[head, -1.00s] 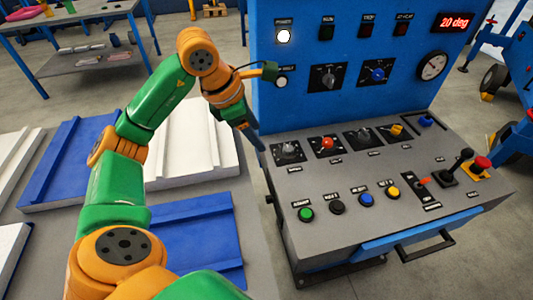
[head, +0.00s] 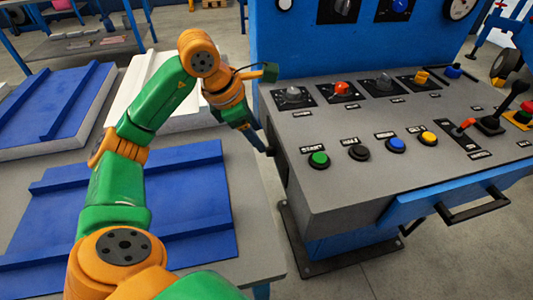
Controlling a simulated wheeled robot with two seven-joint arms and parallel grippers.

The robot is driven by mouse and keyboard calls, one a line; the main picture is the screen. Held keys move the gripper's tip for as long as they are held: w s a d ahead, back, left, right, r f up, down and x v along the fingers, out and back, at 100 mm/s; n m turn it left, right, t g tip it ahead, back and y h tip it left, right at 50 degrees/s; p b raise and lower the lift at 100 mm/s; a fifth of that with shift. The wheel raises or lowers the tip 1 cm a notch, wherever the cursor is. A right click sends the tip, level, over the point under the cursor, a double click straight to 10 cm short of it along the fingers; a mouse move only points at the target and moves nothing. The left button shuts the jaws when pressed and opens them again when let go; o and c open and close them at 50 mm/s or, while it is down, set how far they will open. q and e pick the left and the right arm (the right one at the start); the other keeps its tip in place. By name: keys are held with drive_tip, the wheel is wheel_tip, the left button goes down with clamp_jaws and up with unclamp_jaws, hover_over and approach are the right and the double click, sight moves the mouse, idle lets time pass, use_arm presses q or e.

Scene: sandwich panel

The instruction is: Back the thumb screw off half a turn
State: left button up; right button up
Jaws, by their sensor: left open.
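A blue fitting (head: 454,72) sits at the right end of that row. I cannot tell which of these, if any, is the thumb screw. My left gripper (head: 266,149) points down beside the console's left edge, apart from all the knobs. It is open, and I see nothing in it; its fingertips are small and partly hidden. My right gripper is not in view.
Green, black, blue and yellow push buttons (head: 319,159) line the console's front. A black lever (head: 507,104) and a red switch (head: 463,124) stand at the right. A blue upright panel (head: 290,45) rises behind. A table at left holds blue and white panels (head: 130,210).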

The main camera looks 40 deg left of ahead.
sight(268, 149)
use_arm(q)
drive_tip(key=x, duration=0.6)
drive_tip(key=shift+w+d+f+b, duration=0.1)
drive_tip(key=shift+w+f+b, duration=0.05)
drive_tip(key=shift+f+b, duration=0.2)
drive_tip(key=shift+r, duration=0.1)
drive_tip(key=shift+c, duration=0.3)
clamp_jaws()
